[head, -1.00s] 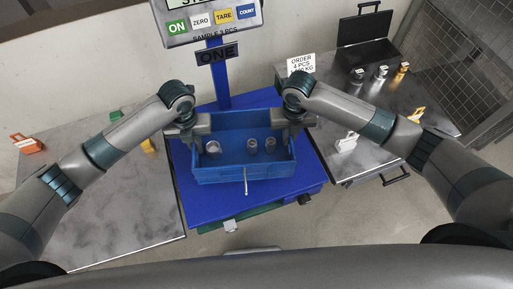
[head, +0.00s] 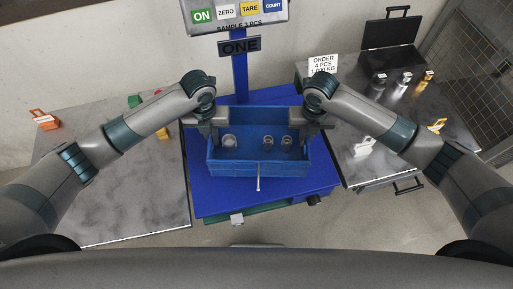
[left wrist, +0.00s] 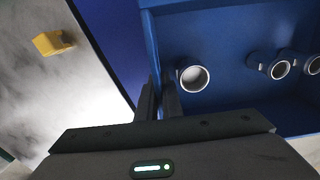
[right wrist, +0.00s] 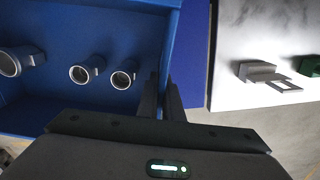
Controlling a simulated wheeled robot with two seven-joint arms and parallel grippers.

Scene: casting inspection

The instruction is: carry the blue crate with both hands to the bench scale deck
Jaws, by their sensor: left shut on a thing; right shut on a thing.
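The blue crate (head: 235,168) is over the blue bench scale deck (head: 215,203) and looks level. I cannot tell whether its base touches the deck. Several grey metal castings lie inside; one casting (head: 229,142) is at the left, others (head: 277,141) at the right. My left gripper (head: 213,138) is shut on the crate's left wall, which shows between its fingers in the left wrist view (left wrist: 159,95). My right gripper (head: 306,137) is shut on the right wall, also seen in the right wrist view (right wrist: 164,95).
The scale's display panel (head: 238,12) stands on a blue post behind the crate. A left table (head: 110,200) holds orange, green and yellow pieces. A right table (head: 345,120) holds a black case (head: 390,50), metal pieces and an order card (head: 322,65).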

